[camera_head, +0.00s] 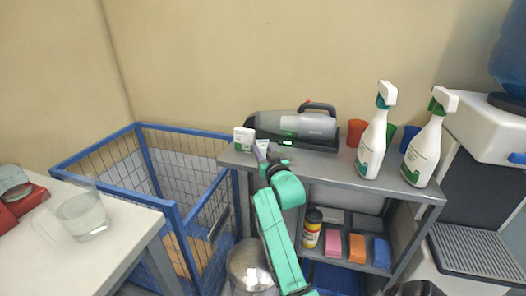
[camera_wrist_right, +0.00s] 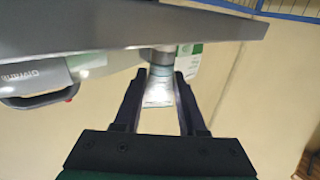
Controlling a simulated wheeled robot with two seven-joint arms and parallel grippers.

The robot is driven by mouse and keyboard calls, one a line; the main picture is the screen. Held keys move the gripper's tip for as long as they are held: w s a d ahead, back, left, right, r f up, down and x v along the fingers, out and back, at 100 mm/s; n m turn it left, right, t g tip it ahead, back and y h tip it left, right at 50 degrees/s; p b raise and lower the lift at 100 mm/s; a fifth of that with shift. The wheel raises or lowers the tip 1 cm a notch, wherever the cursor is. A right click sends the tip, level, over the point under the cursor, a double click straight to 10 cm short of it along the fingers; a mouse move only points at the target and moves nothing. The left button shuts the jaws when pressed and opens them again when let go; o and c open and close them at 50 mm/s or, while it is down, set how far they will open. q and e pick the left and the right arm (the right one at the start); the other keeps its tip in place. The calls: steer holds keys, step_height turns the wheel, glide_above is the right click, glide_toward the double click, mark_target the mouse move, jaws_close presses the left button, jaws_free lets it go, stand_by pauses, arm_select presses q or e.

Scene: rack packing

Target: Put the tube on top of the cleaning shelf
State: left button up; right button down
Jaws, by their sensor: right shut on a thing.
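The tube (camera_head: 264,144) is pale and stands about upright at the left end of the cleaning shelf's grey top (camera_head: 345,180). My right gripper (camera_head: 261,154) is shut on it. The right wrist view shows the tube (camera_wrist_right: 159,88) between the two fingers (camera_wrist_right: 160,80), with its grey cap end (camera_wrist_right: 162,56) towards the shelf top (camera_wrist_right: 90,35). The cap meets the shelf surface in that view, but I cannot tell whether it bears on it. The fingers hide part of the tube in the head view. My left gripper is not in view.
A small white-green box (camera_head: 243,139) is close beside the tube. A handheld vacuum (camera_head: 297,126) lies behind. Spray bottles (camera_head: 372,146) and coloured cups (camera_head: 356,132) stand to the right. A blue wire cage (camera_head: 160,150) is left of the shelf. The shelf top's front middle is clear.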

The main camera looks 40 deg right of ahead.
steer(key=shift+c, duration=2.4)
jaws_free()
steer(key=shift+f, duration=0.1)
